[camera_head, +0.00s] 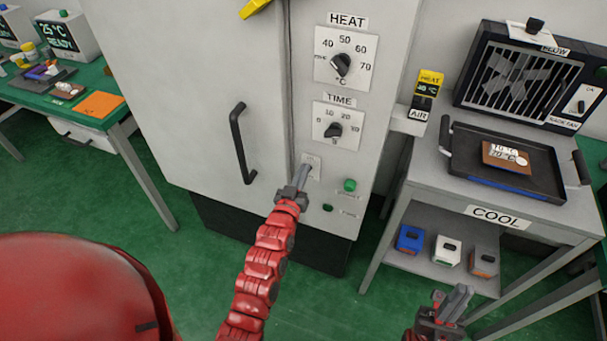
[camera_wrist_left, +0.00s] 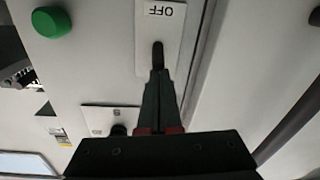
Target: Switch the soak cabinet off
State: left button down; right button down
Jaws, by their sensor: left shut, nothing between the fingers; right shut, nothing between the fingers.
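The soak cabinet (camera_head: 225,60) is a pale cabinet with a HEAT dial (camera_head: 341,64) and a TIME dial (camera_head: 334,130). Below the dials is a small switch plate (camera_head: 312,160), partly hidden by my left gripper. In the left wrist view, which is upside down, the plate shows the word OFF (camera_wrist_left: 164,11) and a dark switch lever (camera_wrist_left: 157,52). My left gripper (camera_head: 304,172) is shut and empty, its tips at the lever; I cannot tell whether they touch. It also shows in the left wrist view (camera_wrist_left: 158,78). My right gripper (camera_head: 461,296) is shut and empty at lower right.
A green button (camera_head: 350,185) sits right of the switch plate. The cabinet's black door handle (camera_head: 241,143) is to the left. A COOL table (camera_head: 440,185) with a black tray (camera_head: 470,160) and rack fan (camera_head: 525,80) stands right. Green floor is open in front.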

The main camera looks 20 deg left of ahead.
pick_arm(q)
jog(key=shift+s+f+t+b, duration=0.1)
jog(key=shift+f+t+b, duration=0.2)
jog(key=shift+t+b, duration=0.6)
jog(key=shift+s+f+t+b, duration=0.1)
jog(key=shift+f+t+b, duration=0.35)
jog(key=shift+b, duration=0.75)
jog(key=t+b, duration=0.1)
jog(key=b, duration=0.2)
jog(key=f+t+b, duration=0.1)
jog(key=t+b, duration=0.1)
jog(key=b, duration=0.2)
jog(key=f+t+b, duration=0.1)
jog(key=b, duration=0.2)
jog(key=shift+s+n+y+b, duration=0.25)
jog(key=shift+n+y+b, duration=0.05)
jog(key=shift+y+b, duration=0.1)
jog(key=shift+r, duration=0.2)
